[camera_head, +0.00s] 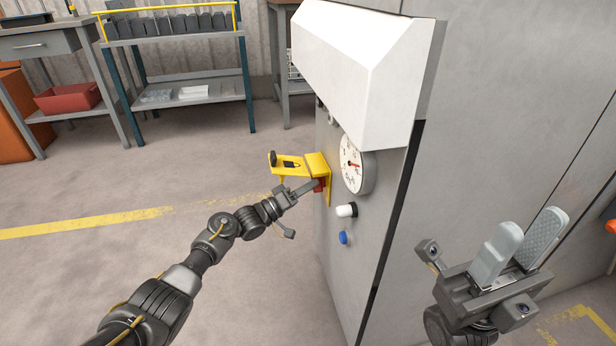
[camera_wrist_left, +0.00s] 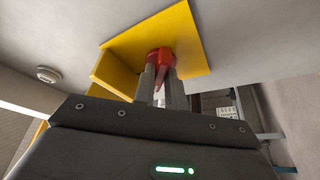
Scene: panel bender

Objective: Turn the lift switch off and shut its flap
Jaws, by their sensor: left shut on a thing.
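The lift switch is a red rotary knob (camera_wrist_left: 160,58) on a yellow backplate (camera_wrist_left: 185,40) fixed to the grey machine panel. In the head view the red knob (camera_head: 319,185) is mostly hidden behind the gripper and the yellow housing. The yellow flap (camera_head: 288,164) sticks out from the panel, standing open above the knob. My left gripper (camera_head: 312,187) is shut on the red knob; in the left wrist view its fingers (camera_wrist_left: 160,82) sit on either side of the knob's grip. My right gripper (camera_head: 518,244) is at the lower right, its two fingers apart and nothing between them.
A round dial gauge (camera_head: 352,164), a white button (camera_head: 346,210) and a blue button (camera_head: 343,237) sit on the panel near the switch. A white sloped hood (camera_head: 355,60) juts out above. Shelves (camera_head: 180,95) and a bench stand at the back left; floor between is clear.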

